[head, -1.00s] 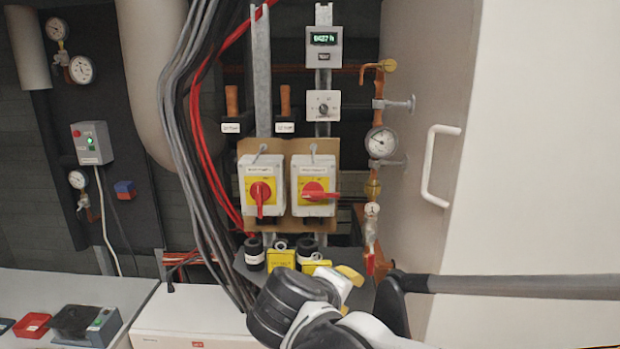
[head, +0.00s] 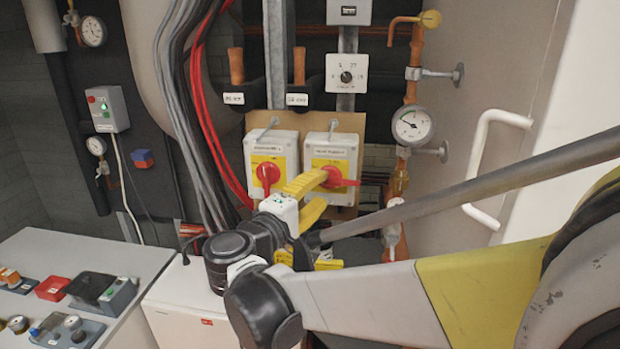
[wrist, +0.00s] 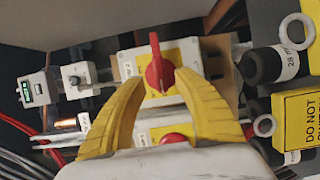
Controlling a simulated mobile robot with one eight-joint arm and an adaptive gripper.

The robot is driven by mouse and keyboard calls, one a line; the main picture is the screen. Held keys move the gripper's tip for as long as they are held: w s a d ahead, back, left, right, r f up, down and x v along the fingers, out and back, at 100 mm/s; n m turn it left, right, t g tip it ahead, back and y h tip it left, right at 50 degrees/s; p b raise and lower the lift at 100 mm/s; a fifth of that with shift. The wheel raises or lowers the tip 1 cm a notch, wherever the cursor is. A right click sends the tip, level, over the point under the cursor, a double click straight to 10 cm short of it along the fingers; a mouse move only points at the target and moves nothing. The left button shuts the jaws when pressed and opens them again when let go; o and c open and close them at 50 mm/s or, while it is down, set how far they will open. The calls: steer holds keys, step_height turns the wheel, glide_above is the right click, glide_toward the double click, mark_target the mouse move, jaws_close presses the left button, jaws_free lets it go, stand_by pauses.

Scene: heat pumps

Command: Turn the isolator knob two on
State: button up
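Two grey-white isolator boxes with yellow plates hang side by side on a brown board. The right box (head: 343,154) has a red knob (head: 333,177) whose handle points right. In the wrist view this knob (wrist: 158,74) shows with its handle pointing up. The left box (head: 283,146) has another red knob (head: 268,174), its lower part hidden by my gripper; it shows partly in the wrist view (wrist: 174,138). My gripper (head: 322,194) has yellow fingers, open and empty. In the wrist view its fingertips (wrist: 162,84) lie either side of the right knob; contact cannot be told.
A dial box (head: 346,74) and a meter (head: 349,11) sit above the boxes. A gauge (head: 412,126) on copper pipe and a white door handle (head: 482,165) are at right. Red and grey cables (head: 205,130) run at left. Yellow tags (wrist: 302,117) show in the wrist view.

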mark_target(326, 183)
steer(key=x, duration=0.3)
steer(key=shift+w+d, duration=0.1)
steer(key=shift+w, duration=0.1)
steer(key=shift+c, duration=0.4)
jaws_close()
